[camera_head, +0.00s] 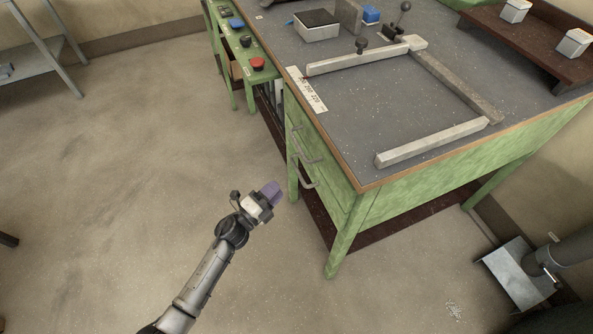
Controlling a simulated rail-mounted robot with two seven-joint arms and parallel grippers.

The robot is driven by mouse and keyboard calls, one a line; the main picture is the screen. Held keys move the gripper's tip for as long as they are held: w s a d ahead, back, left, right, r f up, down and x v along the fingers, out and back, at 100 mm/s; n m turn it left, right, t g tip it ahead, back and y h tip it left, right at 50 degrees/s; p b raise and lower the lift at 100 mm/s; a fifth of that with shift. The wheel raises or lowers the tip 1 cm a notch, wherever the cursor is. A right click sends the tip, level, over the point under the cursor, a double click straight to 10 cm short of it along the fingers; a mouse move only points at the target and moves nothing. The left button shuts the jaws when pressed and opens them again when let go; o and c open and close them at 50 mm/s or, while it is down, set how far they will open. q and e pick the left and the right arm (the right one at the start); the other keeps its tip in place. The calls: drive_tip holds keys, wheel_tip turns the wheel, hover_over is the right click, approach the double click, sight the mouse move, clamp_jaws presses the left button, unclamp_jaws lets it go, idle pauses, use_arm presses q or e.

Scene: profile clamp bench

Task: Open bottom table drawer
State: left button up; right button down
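The green workbench (430,190) has a stack of drawers in its left side. The upper handle (306,147) and the lower handle (304,177), on the bottom drawer, are pale metal bars. Both drawers look shut. My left gripper (271,192), with purple fingers, is in front of the drawer side, left of the lower handle and apart from it in the picture. Its fingers point toward the bench; whether they are parted is too small to tell. Nothing is seen in them. My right gripper is out of view.
Metal bars and clamps lie on the grey bench top (385,105). A low green stand with a red button (257,63) stands behind the drawers. The floor (150,150) left of the bench is clear.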

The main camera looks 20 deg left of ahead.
sight(296, 168)
use_arm(q)
drive_tip(key=shift+b+x, duration=1.3)
drive_tip(key=shift+x, duration=3.55)
drive_tip(key=shift+c, duration=0.2)
drive_tip(key=c, duration=0.6)
clamp_jaws()
